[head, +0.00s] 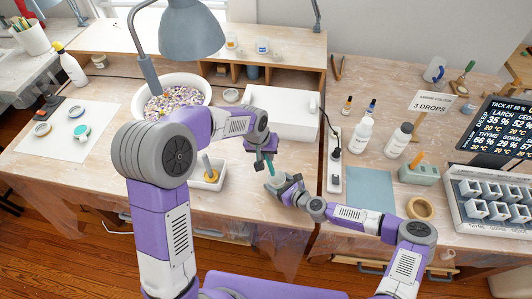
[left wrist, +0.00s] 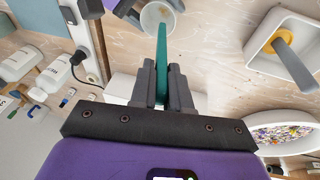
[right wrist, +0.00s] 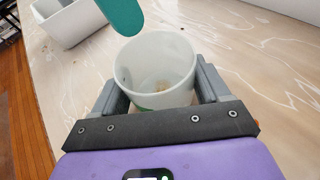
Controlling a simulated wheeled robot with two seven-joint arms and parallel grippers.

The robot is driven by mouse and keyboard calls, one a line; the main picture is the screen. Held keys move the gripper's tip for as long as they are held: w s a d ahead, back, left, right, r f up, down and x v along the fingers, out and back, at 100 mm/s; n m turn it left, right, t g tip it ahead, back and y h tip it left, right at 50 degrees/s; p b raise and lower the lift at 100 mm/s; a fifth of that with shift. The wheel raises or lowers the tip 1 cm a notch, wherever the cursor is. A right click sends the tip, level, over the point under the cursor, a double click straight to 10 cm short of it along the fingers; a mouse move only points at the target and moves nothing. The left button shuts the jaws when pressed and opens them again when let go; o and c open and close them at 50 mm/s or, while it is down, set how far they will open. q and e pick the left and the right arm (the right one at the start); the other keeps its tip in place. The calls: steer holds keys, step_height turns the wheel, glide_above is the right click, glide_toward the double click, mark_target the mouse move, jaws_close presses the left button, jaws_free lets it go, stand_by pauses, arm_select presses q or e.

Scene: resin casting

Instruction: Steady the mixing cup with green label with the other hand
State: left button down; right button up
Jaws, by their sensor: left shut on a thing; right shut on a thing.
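The mixing cup (right wrist: 155,75) is translucent white, with a sliver of green label low on its near side and a little residue on its floor. My right gripper (right wrist: 158,92) is shut around it, one finger on each side, and it looks upright on the table. The cup also shows at the top of the left wrist view (left wrist: 152,18); in the head view my right gripper (head: 274,187) mostly hides it. My left gripper (left wrist: 161,88) is shut on a teal stick (left wrist: 161,55), which shows in the right wrist view (right wrist: 123,12) with its rounded end by the cup's far rim.
A bowl of coloured chips (head: 172,98) and a white box (head: 282,112) are behind. A power strip (head: 334,160) and blue mat (head: 370,189) lie to the right.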

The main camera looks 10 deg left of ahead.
arm_select(q)
steer(key=d+m, duration=0.2)
steer(key=m, duration=0.1)
steer(key=d+m+g+y, duration=0.1)
steer(key=shift+s+d+f, duration=0.3)
steer(key=shift+f, duration=0.15)
